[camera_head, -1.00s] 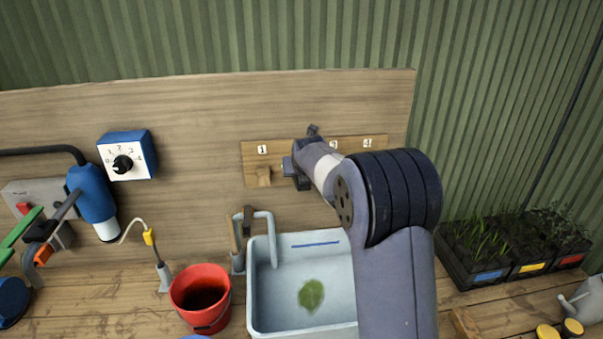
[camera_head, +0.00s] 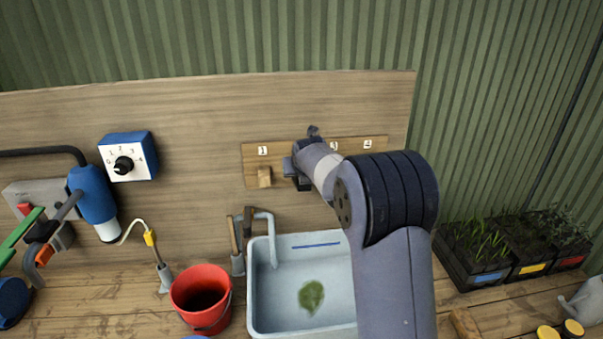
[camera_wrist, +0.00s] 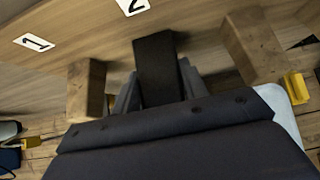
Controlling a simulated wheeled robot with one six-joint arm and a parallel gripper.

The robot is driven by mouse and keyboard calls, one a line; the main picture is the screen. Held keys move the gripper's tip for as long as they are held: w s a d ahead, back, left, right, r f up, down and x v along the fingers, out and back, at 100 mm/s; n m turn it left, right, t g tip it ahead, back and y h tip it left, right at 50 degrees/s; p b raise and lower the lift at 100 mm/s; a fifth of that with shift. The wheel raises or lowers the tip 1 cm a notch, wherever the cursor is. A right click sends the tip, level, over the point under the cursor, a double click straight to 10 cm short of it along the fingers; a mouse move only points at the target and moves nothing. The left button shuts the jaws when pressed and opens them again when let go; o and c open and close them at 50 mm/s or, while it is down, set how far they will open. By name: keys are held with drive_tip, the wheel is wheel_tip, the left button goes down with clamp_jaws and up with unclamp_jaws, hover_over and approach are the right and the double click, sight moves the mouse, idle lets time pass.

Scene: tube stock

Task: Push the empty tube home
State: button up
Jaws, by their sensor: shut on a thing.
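A wooden rail (camera_head: 250,157) on the back board carries number labels; 1, 3 and 4 show in the head view. A square wooden tube end (camera_head: 264,177) sticks out under label 1, and it also shows in the wrist view (camera_wrist: 86,90). A dark square-ended piece (camera_wrist: 155,65) stands out under label 2 in the wrist view. My gripper (camera_wrist: 158,88) is shut on this dark piece, one finger on each side. Another wooden tube end (camera_wrist: 254,45) is to its right. I cannot tell which tube is empty. In the head view my arm hides label 2.
A pale sink (camera_head: 258,300) with a green leaf (camera_head: 311,295) is below the rail. A red bucket (camera_head: 212,318) stands left of it. A blue dial box (camera_head: 127,157) is on the board. Plant trays (camera_head: 490,250) are at the right.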

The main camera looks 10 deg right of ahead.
drive_tip(key=shift+r, duration=0.1)
drive_tip(key=o, duration=1)
drive_tip(key=shift+w, duration=0.1)
drive_tip(key=shift+o, duration=0.2)
drive_tip(key=b+v, duration=0.3)
drive_tip(key=v, duration=0.7)
drive_tip(key=shift+s, duration=0.3)
drive_tip(key=shift+r, duration=0.15)
